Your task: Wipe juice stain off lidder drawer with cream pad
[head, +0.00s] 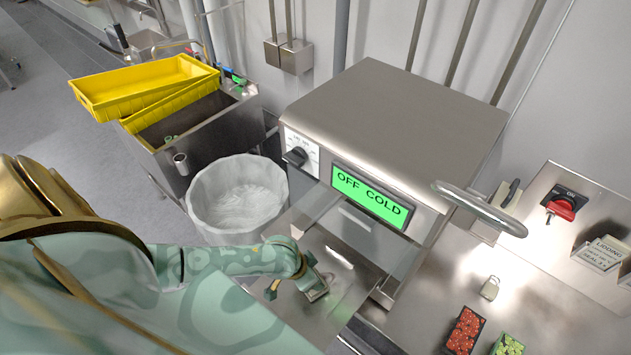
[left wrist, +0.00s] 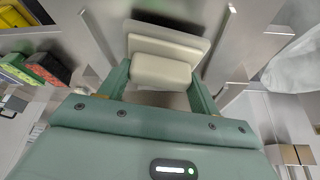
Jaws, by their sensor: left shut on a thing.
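My left gripper (head: 306,286) reaches over the open steel lidder drawer (head: 352,290) in the head view. In the left wrist view its green fingers are shut on a cream pad (left wrist: 162,71), a thick block with a wider, flat plate beyond it. The pad is close over the steel surface; I cannot tell whether it touches. The drawer sticks out from the front of the steel lidder (head: 400,120), below a green screen reading "OFF COLD" (head: 372,196). I cannot make out a juice stain; the gripper and pad hide part of the drawer. My right gripper is not in view.
A lined white bin (head: 238,195) stands left of the drawer. Behind it is a steel sink (head: 205,130) with yellow crates (head: 145,84). On the right are a padlock (head: 490,288), a red switch (head: 562,208) and red and green fruit boxes (head: 464,330).

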